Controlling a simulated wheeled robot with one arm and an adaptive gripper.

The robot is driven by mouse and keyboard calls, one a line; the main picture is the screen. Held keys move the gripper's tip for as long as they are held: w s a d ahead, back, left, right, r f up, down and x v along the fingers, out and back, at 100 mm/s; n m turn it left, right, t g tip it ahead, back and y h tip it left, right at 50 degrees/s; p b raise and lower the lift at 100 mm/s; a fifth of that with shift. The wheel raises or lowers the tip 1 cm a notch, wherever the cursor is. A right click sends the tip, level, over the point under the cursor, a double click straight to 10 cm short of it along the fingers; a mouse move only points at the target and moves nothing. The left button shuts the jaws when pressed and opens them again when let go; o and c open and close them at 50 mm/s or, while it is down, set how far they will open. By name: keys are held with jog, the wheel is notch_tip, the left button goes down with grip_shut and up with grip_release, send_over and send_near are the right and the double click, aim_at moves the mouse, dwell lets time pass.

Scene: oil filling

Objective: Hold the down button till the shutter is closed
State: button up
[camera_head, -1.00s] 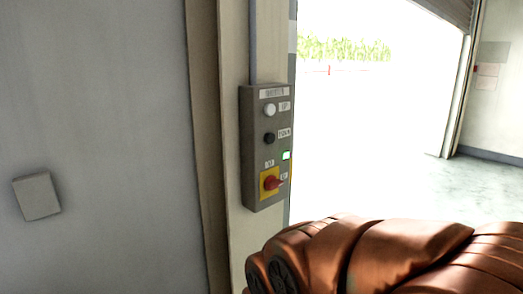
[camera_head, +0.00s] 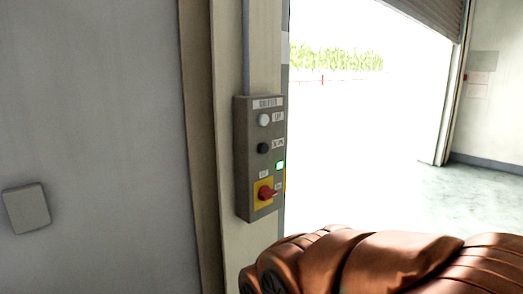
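A grey control box (camera_head: 243,160) is fixed to the pale door post left of the opening. It has a white up button (camera_head: 264,120) on top and a black down button (camera_head: 263,148) below it. A small green light (camera_head: 280,165) is lit on the box. The shutter (camera_head: 428,14) shows at the top right; its lower edge is high and the doorway below it is open. My gripper is not in view. Nothing touches the down button.
A small grey plate (camera_head: 27,208) is on the wall at left. Bright ground and a green hedge (camera_head: 336,58) lie outside. The floor (camera_head: 490,181) at right is clear.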

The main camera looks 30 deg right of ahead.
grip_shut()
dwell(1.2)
